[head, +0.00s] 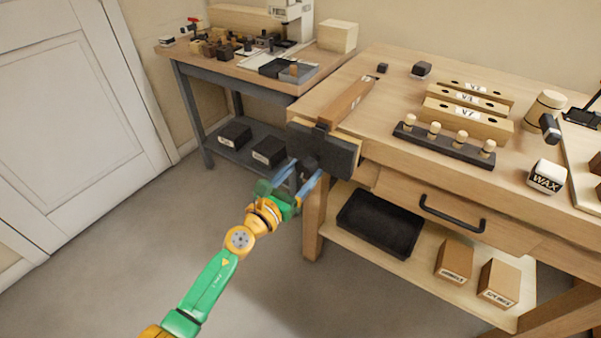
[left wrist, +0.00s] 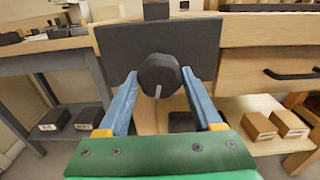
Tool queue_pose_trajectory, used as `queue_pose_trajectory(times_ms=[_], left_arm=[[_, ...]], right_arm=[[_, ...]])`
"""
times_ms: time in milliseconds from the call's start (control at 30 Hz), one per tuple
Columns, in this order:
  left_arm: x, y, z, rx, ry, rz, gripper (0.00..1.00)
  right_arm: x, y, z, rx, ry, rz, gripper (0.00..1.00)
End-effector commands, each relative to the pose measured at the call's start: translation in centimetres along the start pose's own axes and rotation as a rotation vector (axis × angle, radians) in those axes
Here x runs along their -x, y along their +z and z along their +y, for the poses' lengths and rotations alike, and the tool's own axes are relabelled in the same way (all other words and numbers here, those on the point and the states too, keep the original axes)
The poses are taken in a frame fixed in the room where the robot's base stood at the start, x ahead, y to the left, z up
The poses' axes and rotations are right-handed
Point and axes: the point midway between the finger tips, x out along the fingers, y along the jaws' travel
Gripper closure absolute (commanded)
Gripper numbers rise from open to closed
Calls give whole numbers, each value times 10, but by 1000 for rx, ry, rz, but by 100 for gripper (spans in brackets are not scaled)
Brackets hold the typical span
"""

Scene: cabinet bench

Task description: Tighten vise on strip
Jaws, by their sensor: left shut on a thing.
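The vise (head: 340,158) is a dark block mounted on the left end of the wooden bench; its wide front plate also shows in the left wrist view (left wrist: 115,45). A brown wooden strip (head: 347,101) lies on the bench top, its near end at the top of the vise. Whether the jaws press on it is hidden. A dark faceted knob (left wrist: 160,72) with a pale mark pointing down sticks out of the plate's front. My left gripper (head: 309,172) is shut on this knob, one blue finger on each side. My right gripper is not in view.
The bench top holds wooden blocks (head: 466,118), a dark rack with several pegs (head: 443,145) and a wax container (head: 547,176). A drawer handle (head: 452,213) and a black tray (head: 380,222) are right of the vise. Floor in front is clear.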

Motion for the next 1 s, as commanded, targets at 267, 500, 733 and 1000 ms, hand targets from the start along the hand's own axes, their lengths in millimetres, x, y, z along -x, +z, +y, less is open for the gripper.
queue_pose_trajectory(times_ms=[267, 500, 733, 1000], left_arm=[[0, -1, 0, -113, -1, 1, 83], [0, -1, 0, -211, -1, 2, 83], [-1, -1, 0, -308, -1, 1, 23], [-1, 0, 0, -306, 0, 0, 9]], right_arm=[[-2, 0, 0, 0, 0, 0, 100], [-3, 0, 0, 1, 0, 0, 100], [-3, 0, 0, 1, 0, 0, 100], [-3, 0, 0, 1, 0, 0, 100]])
